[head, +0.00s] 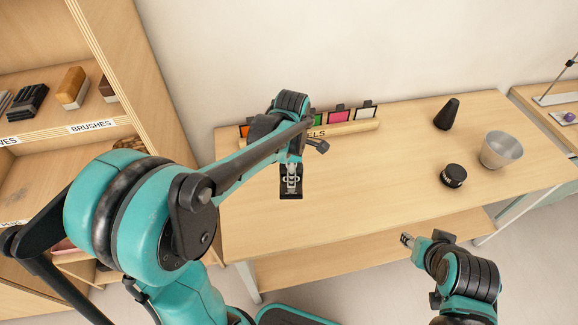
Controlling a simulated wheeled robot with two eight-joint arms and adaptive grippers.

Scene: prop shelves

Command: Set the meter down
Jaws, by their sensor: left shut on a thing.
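My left gripper (291,177) hangs over the left part of the wooden table, in front of the labelled strip. It is shut on a small dark, flat, box-like thing, which I take to be the meter (285,194). The fingers and wrist cover much of the meter, and I cannot tell whether it touches the tabletop (375,185). My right gripper (408,241) is low at the right, off the table's front edge; I cannot tell whether its fingers are open or shut.
A wooden strip (368,127) with coloured cards stands at the table's back. A black cone (447,114), a round black container (453,176) and a metal cup (503,151) stand at the right. The table's middle is clear. Shelves with brushes (72,86) are at the left.

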